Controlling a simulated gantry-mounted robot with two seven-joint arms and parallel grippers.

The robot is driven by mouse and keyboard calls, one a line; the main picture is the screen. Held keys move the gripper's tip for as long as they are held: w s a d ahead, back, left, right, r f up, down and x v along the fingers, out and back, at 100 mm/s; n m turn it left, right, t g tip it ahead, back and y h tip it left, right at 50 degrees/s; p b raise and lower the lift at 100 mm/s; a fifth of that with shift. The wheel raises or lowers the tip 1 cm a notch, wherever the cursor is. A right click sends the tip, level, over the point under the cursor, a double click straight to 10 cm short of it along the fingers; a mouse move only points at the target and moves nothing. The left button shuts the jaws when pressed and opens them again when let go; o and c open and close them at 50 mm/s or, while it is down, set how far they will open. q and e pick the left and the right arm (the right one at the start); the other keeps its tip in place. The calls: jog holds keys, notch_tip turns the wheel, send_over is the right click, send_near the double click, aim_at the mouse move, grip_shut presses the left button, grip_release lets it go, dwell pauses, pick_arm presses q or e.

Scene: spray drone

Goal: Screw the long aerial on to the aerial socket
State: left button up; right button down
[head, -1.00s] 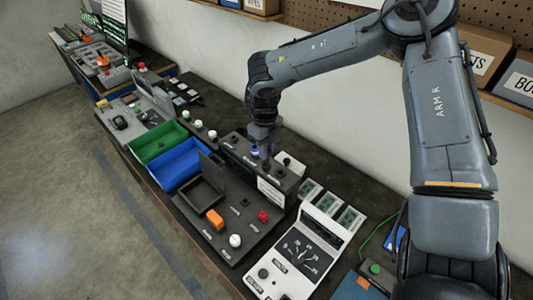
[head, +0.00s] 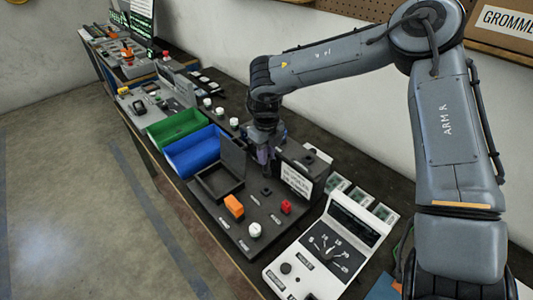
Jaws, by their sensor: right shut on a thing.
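My right gripper (head: 262,158) is shut, pointing down beside the black upright box with a white label (head: 297,178). What it holds is dark and mostly hidden by the fingers; I take it to be the long aerial, but its shape cannot be made out. Below the gripper is a dark flat panel (head: 238,225) with small dark fittings. One small dark stub (head: 266,191) stands on it; I cannot tell whether it is the aerial socket. My left gripper is not in view.
The panel carries an orange block (head: 234,206), a red knob (head: 286,207), a white knob (head: 254,230) and an open black box (head: 218,182). Blue (head: 193,153) and green (head: 178,127) bins stand to the left. A white meter (head: 325,250) stands at the front right.

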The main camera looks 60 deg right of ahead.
aim_at(267, 170)
jog(key=shift+f+b, duration=1.45)
jog(key=shift+f, duration=1)
jog(key=shift+f+b, duration=0.3)
jog(key=shift+f, duration=0.15)
jog(key=shift+f, duration=0.25)
dwell(0.4)
